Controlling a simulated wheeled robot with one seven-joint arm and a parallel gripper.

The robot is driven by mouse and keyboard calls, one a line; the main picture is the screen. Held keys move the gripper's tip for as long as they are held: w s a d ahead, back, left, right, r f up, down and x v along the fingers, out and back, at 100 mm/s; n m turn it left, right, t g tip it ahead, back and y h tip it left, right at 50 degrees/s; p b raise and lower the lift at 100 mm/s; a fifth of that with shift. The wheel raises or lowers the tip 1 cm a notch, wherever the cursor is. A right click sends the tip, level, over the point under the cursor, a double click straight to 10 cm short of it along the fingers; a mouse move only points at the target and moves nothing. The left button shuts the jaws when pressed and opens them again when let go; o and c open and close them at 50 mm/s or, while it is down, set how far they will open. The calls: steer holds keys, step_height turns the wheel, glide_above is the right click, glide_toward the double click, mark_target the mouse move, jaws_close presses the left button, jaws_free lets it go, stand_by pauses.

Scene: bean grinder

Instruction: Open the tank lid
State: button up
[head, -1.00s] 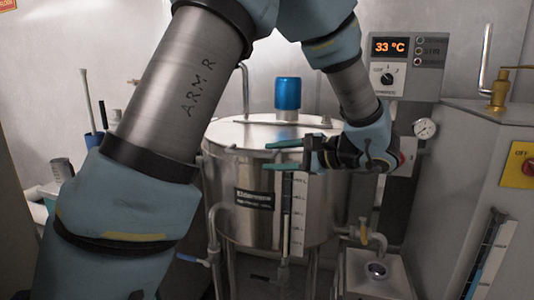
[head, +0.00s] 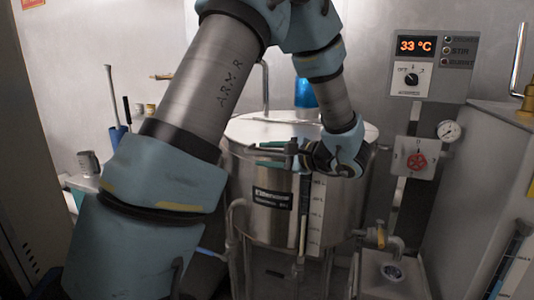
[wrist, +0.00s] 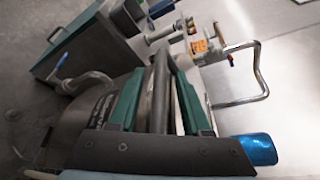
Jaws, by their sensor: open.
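The steel tank (head: 270,222) stands in the middle of the head view. Its flat lid (head: 250,128) lies on top, looking closed. The blue cap (head: 305,93) on the lid is partly behind my arm; it also shows in the wrist view (wrist: 254,150). My gripper (head: 258,154) is at the front edge of the lid, green fingers pointing left. In the wrist view my gripper (wrist: 160,85) is open, with a dark bar (wrist: 158,95) between its fingers. I cannot tell whether the fingers touch the bar. The lid's handle cannot be made out in the head view.
A grey cabinet (head: 460,220) stands at right. Pipes (head: 233,225) run close to the tank's left side.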

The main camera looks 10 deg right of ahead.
jaws_close()
stand_by(0.3)
stand_by(1.1)
